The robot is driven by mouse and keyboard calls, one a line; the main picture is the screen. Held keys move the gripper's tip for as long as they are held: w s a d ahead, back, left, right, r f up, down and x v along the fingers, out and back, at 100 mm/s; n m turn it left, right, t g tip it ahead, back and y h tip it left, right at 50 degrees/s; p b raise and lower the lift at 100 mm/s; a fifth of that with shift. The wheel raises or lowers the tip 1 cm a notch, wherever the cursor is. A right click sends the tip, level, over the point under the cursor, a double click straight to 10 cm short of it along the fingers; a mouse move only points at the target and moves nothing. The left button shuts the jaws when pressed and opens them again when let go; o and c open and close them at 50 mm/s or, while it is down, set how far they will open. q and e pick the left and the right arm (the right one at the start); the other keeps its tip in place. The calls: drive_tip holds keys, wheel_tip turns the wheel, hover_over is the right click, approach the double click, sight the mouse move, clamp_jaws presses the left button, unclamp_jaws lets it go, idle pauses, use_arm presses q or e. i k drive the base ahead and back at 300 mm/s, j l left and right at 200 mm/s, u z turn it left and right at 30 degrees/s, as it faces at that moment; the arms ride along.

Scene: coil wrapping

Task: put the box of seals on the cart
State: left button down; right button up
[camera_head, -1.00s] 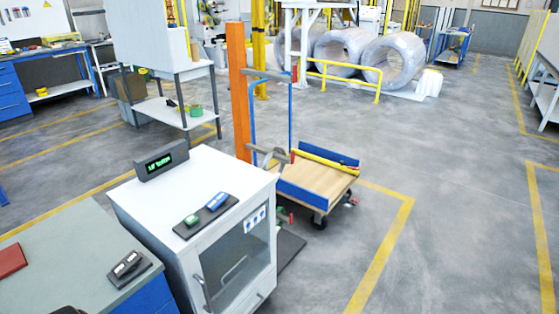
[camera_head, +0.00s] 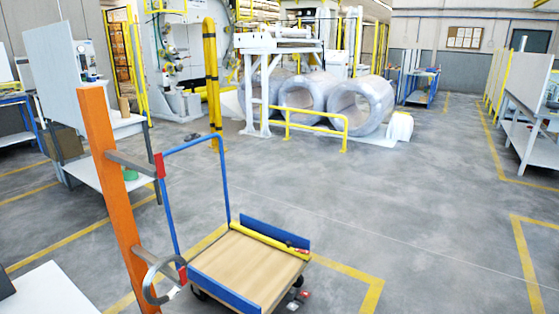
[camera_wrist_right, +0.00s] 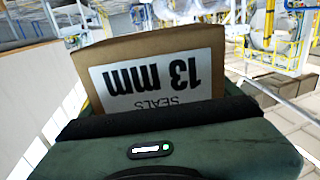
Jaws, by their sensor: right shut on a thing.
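The cart (camera_head: 250,265) stands in the head view's lower middle, with a wooden deck, blue side boards and a blue push handle (camera_head: 196,142) at its left. A yellow long object lies along the deck's far edge. The box of seals (camera_wrist_right: 150,70), brown cardboard with a white label reading "SEALS 13 mm" upside down, fills the upper middle of the right wrist view. My right gripper (camera_wrist_right: 155,112) is shut on it, its dark body below the box. Neither gripper nor the box shows in the head view.
An orange post (camera_head: 108,180) with grey arms stands at the cart's left, close to the handle. A white cabinet top (camera_head: 45,295) is at the lower left. Wrapped coils (camera_head: 362,102) stand behind a yellow rail (camera_head: 318,120). Floor right of the cart is clear.

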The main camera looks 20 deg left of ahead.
sight(236, 291)
drive_tip(key=i+u, duration=0.2)
drive_tip(key=u, duration=0.25)
drive_tip(key=i+l+u, duration=0.15)
drive_tip(key=u, duration=0.25)
drive_tip(key=i+l+u, duration=0.25)
drive_tip(key=u, duration=0.2)
drive_tip(key=i+l+u, duration=0.15)
drive_tip(key=u, duration=0.25)
drive_tip(key=i+l+u, duration=0.1)
drive_tip(key=l+u, duration=0.35)
drive_tip(key=i+l+u, duration=0.1)
drive_tip(key=u, duration=0.35)
drive_tip(key=i+l+u, duration=0.1)
drive_tip(key=u, duration=0.35)
drive_tip(key=l+u, duration=0.2)
drive_tip(key=u, duration=0.2)
drive_tip(key=i+l+u, duration=0.1)
drive_tip(key=u, duration=0.35)
drive_tip(key=l+u, duration=0.3)
drive_tip(key=u, duration=0.15)
